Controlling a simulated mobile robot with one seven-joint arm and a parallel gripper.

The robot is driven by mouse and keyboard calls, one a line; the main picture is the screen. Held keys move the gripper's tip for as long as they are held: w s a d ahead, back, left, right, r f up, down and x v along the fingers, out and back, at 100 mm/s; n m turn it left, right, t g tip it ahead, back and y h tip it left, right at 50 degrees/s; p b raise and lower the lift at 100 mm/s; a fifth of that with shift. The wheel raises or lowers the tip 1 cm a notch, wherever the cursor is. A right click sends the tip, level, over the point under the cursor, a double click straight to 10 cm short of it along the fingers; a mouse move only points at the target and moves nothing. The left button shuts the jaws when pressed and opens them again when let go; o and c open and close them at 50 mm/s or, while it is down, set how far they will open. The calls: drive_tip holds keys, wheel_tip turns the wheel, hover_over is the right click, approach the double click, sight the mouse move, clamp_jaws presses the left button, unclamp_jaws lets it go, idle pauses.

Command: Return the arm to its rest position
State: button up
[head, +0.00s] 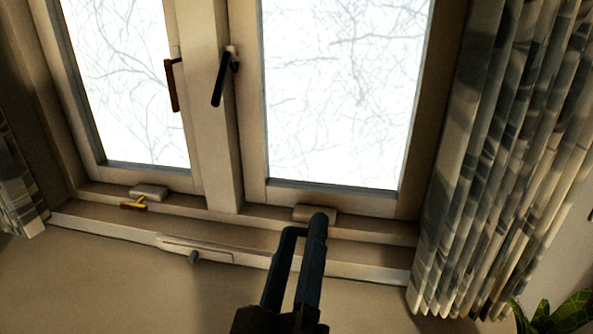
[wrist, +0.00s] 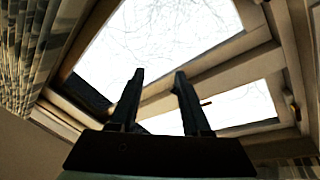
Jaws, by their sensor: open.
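My gripper (head: 305,225) rises from the bottom of the head view, in front of the window sill and below the right window pane. It also shows in the wrist view (wrist: 158,75), where its two dark fingers stand apart with nothing between them. The fingers point up toward the window. The rest of my arm is out of view below the head view's lower edge.
A window with two panes (head: 345,90) and dark handles (head: 222,78) fills the back. The sill (head: 345,270) runs below it. A patterned curtain (head: 510,130) hangs at right, above a green plant (head: 555,312). Another curtain (head: 18,185) hangs at left.

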drive_tip(key=s+r+m+t+y+p, duration=0.2)
drive_tip(key=r+p, duration=0.6)
drive_tip(key=r, duration=1.3)
drive_tip(key=s+r+m+t+y+p, duration=0.2)
drive_tip(key=r+p, duration=0.6)
drive_tip(key=r, duration=1.3)
drive_tip(key=m+t, duration=0.2)
drive_tip(key=shift+s+a+r+m+t, duration=0.2)
drive_tip(key=shift+s+a+m+t, duration=0.05)
drive_tip(key=shift+s+m+t, duration=0.1)
drive_tip(key=shift+f, duration=0.15)
